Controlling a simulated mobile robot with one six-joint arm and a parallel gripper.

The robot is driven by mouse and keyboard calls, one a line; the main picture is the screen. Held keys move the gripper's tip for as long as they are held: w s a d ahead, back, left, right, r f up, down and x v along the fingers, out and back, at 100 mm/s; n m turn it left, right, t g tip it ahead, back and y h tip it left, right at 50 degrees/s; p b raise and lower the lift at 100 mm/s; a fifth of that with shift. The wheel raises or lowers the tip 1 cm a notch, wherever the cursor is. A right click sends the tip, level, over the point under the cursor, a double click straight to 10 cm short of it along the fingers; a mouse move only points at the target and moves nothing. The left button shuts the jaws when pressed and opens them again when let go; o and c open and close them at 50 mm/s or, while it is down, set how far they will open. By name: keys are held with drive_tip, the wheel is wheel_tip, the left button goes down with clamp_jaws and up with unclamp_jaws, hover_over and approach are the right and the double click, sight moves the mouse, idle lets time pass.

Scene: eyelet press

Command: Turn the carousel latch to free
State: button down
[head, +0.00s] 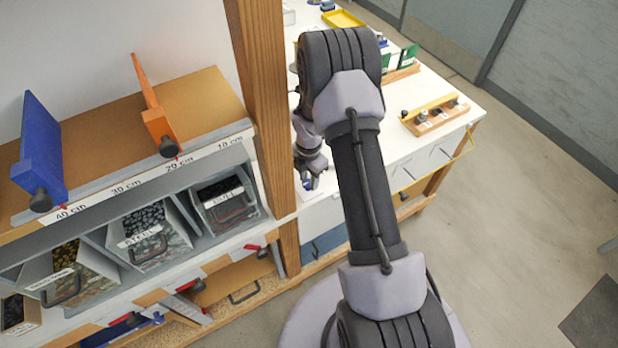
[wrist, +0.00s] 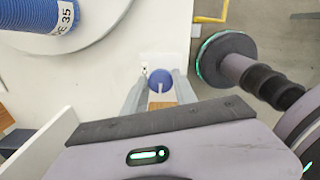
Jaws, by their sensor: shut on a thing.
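A round blue knob with a pale bar (wrist: 161,78), seemingly the carousel latch, sits on the white top in the wrist view. My gripper (wrist: 160,90) is shut on it, with one grey finger at each side. Small dark marks show just left of the knob; I cannot read them or the latch's setting. In the head view my gripper (head: 308,180) is small, beside the wooden post, and the carousel is mostly hidden by my arm.
A wooden post (head: 262,110) stands close left of my gripper. Shelves with labelled bins (head: 150,240) and blue (head: 40,150) and orange (head: 155,110) dividers fill the left. A wooden block with small parts (head: 435,115) stands on the white bench. Open floor (head: 520,200) lies right.

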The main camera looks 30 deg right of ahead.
sight(309, 182)
drive_tip(key=shift+n, duration=0.3)
idle(0.4)
drive_tip(key=c, duration=1)
unclamp_jaws()
wheel_tip(309, 182, up, 17)
drive_tip(key=p, duration=0.3)
drive_tip(key=shift+r, duration=0.2)
